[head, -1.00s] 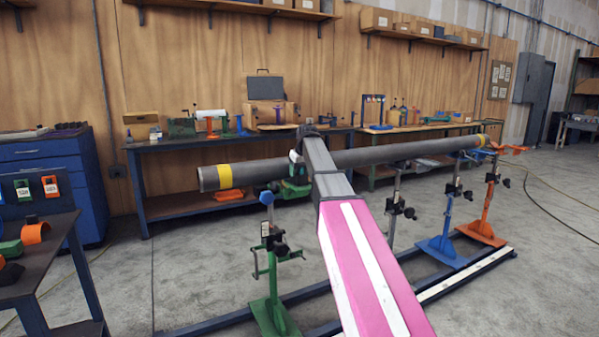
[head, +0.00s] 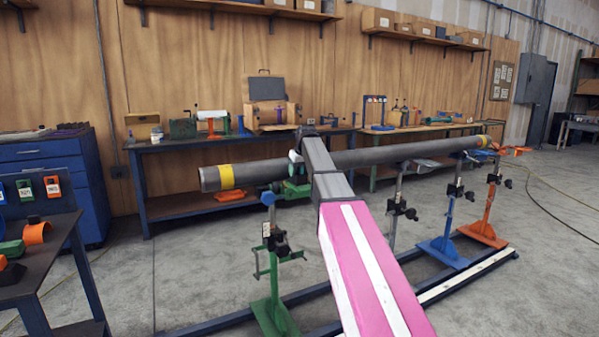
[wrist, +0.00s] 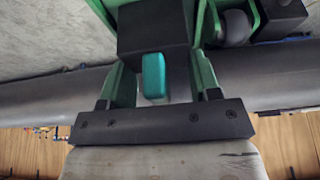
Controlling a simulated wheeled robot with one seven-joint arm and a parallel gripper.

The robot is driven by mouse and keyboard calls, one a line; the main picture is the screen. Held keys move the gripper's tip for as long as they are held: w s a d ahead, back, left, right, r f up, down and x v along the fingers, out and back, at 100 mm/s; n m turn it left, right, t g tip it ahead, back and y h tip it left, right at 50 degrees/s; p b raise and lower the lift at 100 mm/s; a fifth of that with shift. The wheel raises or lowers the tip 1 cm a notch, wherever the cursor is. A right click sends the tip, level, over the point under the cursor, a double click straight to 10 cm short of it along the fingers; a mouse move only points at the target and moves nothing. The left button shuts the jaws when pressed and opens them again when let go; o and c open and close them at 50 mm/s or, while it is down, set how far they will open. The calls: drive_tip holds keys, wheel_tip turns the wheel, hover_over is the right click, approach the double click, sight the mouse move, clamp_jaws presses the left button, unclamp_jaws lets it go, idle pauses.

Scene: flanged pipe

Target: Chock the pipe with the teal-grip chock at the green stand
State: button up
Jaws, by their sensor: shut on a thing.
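The teal-grip chock shows in the wrist view as a dark block (wrist: 153,33) with a teal grip (wrist: 153,76). My gripper (wrist: 155,78) is shut on it, with the grip between its fingers. The grey pipe (head: 262,172), with yellow bands near its ends, runs across the head view and behind the chock in the wrist view (wrist: 50,98). The green stand (head: 272,285) is near the pipe's left end; green parts and a grey roller (wrist: 237,26) show beside the chock. I cannot tell whether the chock touches the pipe.
Blue (head: 443,240) and orange (head: 490,215) stands are farther right along the pipe. A floor rail (head: 465,275) runs below. A dark table (head: 45,255) with small parts is at left, and a workbench (head: 165,143) is behind. The surrounding floor is open.

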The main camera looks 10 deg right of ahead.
drive_tip(key=shift+w+a, duration=0.2)
drive_tip(key=shift+w, duration=0.35)
drive_tip(key=o, duration=1.2)
drive_tip(key=shift+r, duration=0.1)
drive_tip(key=shift+w+a+r+v, duration=0.1)
drive_tip(key=shift+w+v, duration=0.15)
drive_tip(key=shift+v, duration=0.85)
drive_tip(key=shift+w+a+r+v, duration=0.1)
drive_tip(key=shift+w+v, duration=0.1)
drive_tip(key=shift+v, duration=0.95)
drive_tip(key=shift+w+a+r+v, duration=0.1)
drive_tip(key=shift+w+v, duration=0.15)
drive_tip(key=shift+v, duration=0.85)
